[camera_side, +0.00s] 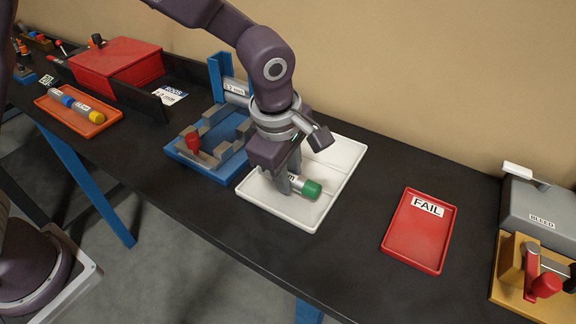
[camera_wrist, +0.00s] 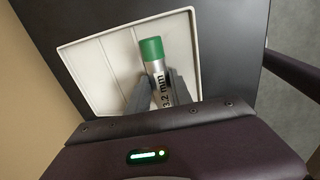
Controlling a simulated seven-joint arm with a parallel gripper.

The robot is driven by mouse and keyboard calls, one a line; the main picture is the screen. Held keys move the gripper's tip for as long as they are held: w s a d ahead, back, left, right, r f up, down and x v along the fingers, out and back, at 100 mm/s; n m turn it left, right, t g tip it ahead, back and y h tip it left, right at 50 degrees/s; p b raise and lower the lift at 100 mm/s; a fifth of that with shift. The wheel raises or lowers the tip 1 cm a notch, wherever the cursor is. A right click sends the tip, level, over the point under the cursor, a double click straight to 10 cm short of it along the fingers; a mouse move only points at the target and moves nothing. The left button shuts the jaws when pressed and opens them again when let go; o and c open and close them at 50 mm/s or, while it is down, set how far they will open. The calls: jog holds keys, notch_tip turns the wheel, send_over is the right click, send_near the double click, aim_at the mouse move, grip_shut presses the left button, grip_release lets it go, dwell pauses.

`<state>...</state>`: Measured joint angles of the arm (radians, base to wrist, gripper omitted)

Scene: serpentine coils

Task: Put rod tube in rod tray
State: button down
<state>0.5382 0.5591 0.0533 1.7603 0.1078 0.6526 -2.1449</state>
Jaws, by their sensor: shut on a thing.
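A tube with a green cap (camera_side: 307,189) and a light body marked "3.2 mm" is between my gripper's (camera_side: 286,186) fingers. In the wrist view the green-capped tube (camera_wrist: 152,52) points away from me, with a finger on each side of its labelled body. My gripper is shut on it. The tube is over a white divided tray (camera_side: 325,211), low down; I cannot tell whether it touches the tray floor. The white tray also shows in the wrist view (camera_wrist: 92,68). Neither tray carries a readable rod label.
A blue fixture (camera_side: 214,169) with grey stepped blocks and a red knob stands just left of the white tray. A red FAIL tray (camera_side: 420,244) lies empty to the right. A grey BLEED box (camera_side: 545,208) stands at the right edge. Bare black bench lies between the white and red trays.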

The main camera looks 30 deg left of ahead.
jog(key=shift+f, duration=0.2)
jog(key=shift+f, duration=0.6)
jog(key=c, duration=1.1)
grip_release()
jog(key=shift+o, duration=0.2)
jog(key=shift+s, duration=0.1)
